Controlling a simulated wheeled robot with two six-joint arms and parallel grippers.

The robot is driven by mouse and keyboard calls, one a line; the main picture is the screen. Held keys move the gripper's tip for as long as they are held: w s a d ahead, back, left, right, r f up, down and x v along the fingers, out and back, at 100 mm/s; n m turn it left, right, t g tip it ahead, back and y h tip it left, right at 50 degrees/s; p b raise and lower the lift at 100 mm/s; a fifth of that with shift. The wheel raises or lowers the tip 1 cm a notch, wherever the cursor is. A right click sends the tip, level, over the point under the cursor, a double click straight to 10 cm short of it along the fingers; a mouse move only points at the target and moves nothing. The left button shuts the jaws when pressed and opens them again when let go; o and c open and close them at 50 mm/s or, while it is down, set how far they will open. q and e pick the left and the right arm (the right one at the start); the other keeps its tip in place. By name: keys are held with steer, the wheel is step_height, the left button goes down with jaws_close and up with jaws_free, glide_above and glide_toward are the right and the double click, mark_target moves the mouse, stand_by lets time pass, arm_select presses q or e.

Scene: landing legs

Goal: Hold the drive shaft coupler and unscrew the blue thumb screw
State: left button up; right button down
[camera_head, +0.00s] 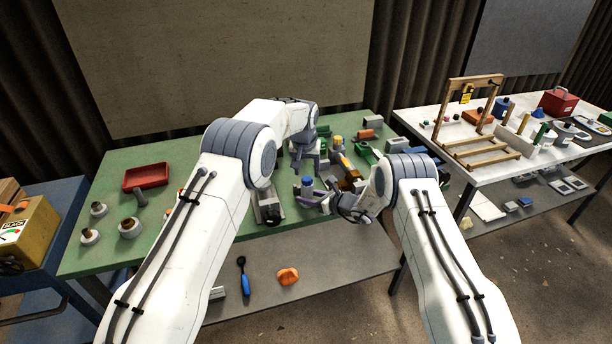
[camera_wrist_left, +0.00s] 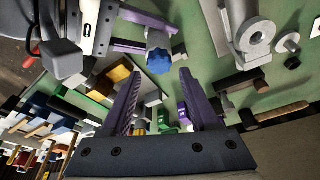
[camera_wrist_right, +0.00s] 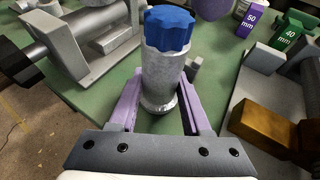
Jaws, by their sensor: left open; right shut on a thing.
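The drive shaft coupler is a grey metal cylinder (camera_wrist_right: 161,85) standing upright in the right wrist view, with the blue thumb screw (camera_wrist_right: 169,29) on its top. My right gripper (camera_wrist_right: 158,105) is shut on the coupler, one purple finger on each side. The blue screw also shows in the head view (camera_head: 307,181) and in the left wrist view (camera_wrist_left: 159,61). My left gripper (camera_wrist_left: 162,85) is open and empty, and the screw lies beyond its fingertips in its own view. In the head view the left gripper (camera_head: 309,162) is just behind the screw.
A grey machine with a black-ended shaft (camera_wrist_right: 72,50) stands left of the coupler. A grey block with a brass-coloured piece (camera_wrist_right: 270,124) stands at its right. Green (camera_wrist_right: 292,36) and purple marked blocks lie behind. A red tray (camera_head: 146,177) sits at the green table's left.

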mark_target(307, 183)
arm_select(q)
steer(key=m, duration=0.2)
steer(key=m+h, duration=0.1)
steer(key=m, duration=0.1)
steer(key=shift+w+a+m+g, duration=0.1)
steer(key=shift+a+m+g, duration=0.05)
steer(key=shift+m+g, duration=0.15)
steer(key=m+h, duration=0.1)
steer(key=m, duration=0.2)
steer(key=shift+a+g, duration=0.1)
steer(key=shift+g, duration=0.2)
steer(key=shift+f, duration=1.25)
steer(key=shift+r, duration=0.1)
